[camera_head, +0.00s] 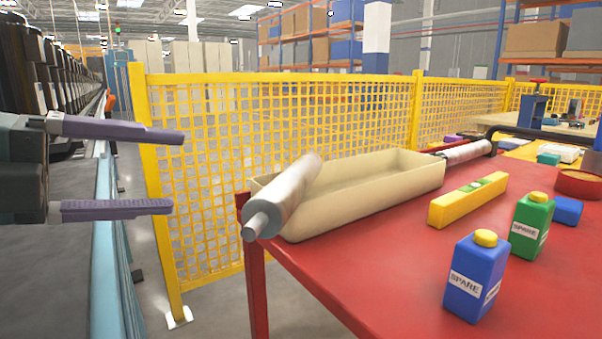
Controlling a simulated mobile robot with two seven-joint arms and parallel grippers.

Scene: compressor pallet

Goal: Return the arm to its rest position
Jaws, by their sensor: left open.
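My left gripper (150,172) comes in from the left edge, with two long purple fingers apart and nothing between them. It hangs over the grey floor and a blue rail, to the left of the red table (400,290) and in front of the yellow mesh fence. My right gripper is not in view.
On the table, a cream tray (415,185) has a wrapped roll (285,197) leaning over its left end. A yellow level (468,200), a blue bottle (475,278) and a green bottle (531,228) stand nearby. A yellow mesh fence (200,200) stands behind.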

